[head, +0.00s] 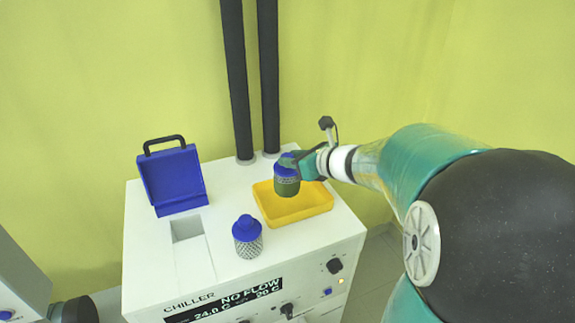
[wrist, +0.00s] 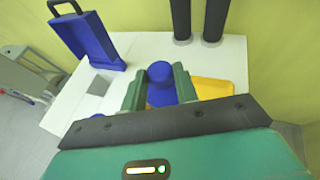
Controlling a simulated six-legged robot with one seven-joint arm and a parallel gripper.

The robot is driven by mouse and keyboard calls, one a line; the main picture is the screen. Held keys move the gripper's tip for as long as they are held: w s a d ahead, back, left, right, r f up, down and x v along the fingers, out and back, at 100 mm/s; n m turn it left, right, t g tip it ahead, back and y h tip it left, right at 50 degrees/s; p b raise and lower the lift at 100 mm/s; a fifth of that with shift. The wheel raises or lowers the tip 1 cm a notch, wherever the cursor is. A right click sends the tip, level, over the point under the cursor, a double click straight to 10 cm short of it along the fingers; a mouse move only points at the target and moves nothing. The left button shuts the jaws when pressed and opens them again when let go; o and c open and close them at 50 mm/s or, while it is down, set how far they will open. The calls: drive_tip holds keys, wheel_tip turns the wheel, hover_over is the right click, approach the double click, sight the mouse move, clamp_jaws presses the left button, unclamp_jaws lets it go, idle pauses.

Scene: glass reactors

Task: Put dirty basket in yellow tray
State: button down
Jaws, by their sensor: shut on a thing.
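My gripper (head: 294,166) is shut on a basket (head: 286,187) with a blue top and a greenish mesh body. In the wrist view my gripper (wrist: 160,88) has its two green fingers on either side of the basket's blue top (wrist: 160,74). The yellow tray (head: 307,209) lies on the white chiller top, and the held basket is over its left back part. I cannot tell whether the basket touches the tray floor. The tray also shows in the wrist view (wrist: 214,88), partly hidden behind the right finger.
A second basket (head: 248,238), blue-topped with a grey mesh body, stands on the chiller (head: 150,245) front left of the tray. A blue lid with a black handle (head: 173,178) stands open beside a square opening (head: 187,229). Two dark pipes (head: 238,90) rise behind the tray.

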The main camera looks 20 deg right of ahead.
drive_tip(key=f, duration=0.1)
drive_tip(key=w+d+f, duration=0.2)
drive_tip(key=shift+d+f, duration=0.15)
drive_tip(key=shift+f, duration=0.05)
drive_tip(key=shift+w+d+f, duration=0.1)
drive_tip(key=shift+f, duration=1.65)
drive_tip(key=c, duration=1.1)
unclamp_jaws()
drive_tip(key=shift+f, duration=0.1)
